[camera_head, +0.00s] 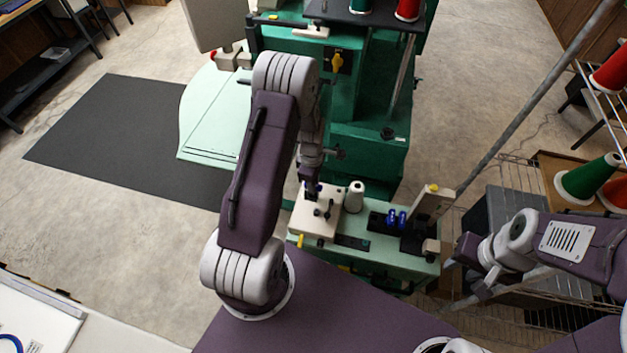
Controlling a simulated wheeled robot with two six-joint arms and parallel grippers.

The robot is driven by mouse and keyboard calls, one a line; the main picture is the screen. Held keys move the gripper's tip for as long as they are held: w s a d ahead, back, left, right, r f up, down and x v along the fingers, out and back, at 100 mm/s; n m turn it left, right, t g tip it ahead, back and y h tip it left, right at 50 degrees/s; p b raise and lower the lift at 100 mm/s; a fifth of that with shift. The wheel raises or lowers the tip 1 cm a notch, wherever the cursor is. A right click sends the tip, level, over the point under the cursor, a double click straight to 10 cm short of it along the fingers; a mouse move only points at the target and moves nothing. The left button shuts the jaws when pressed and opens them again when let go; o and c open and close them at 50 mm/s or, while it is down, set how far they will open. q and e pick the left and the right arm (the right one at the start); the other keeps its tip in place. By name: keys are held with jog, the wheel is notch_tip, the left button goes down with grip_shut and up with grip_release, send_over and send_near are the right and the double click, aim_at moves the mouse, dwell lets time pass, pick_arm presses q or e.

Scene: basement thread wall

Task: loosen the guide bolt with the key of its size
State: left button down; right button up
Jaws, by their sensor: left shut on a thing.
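My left gripper (312,187) points down over the cream block (308,222) on the pale green machine bed (375,258). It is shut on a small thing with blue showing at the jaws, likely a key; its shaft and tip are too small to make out. Dark knobs or bolt heads (322,211) sit on the block just below the gripper. I cannot tell which is the guide bolt, or whether the held thing touches one. Two blue pieces (397,219) stand in a dark holder to the right. My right gripper (470,274) is at the right, apart from the bed; its jaws are unclear.
A white spool (354,196) stands beside the block. A cream upright (432,203) is at the bed's right end. The green machine (365,150) rises behind. A slanted grey pole (530,110) and a rack with thread cones (588,180) stand at the right. A dark mat (110,140) lies left.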

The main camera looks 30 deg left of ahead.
pick_arm(q)
jog(key=n+p, duration=0.2)
jog(key=n, duration=0.1)
jog(key=shift+r+n, duration=0.15)
jog(key=shift+n, duration=0.15)
jog(key=c, duration=1.3)
grip_release()
jog(key=shift+o, duration=0.2)
jog(key=shift+r, duration=0.35)
jog(key=r+b, duration=0.1)
jog(key=r, duration=0.7)
jog(key=shift+s+a+b, duration=0.1)
jog(key=shift+a+b, duration=0.1)
jog(key=shift+b, duration=0.2)
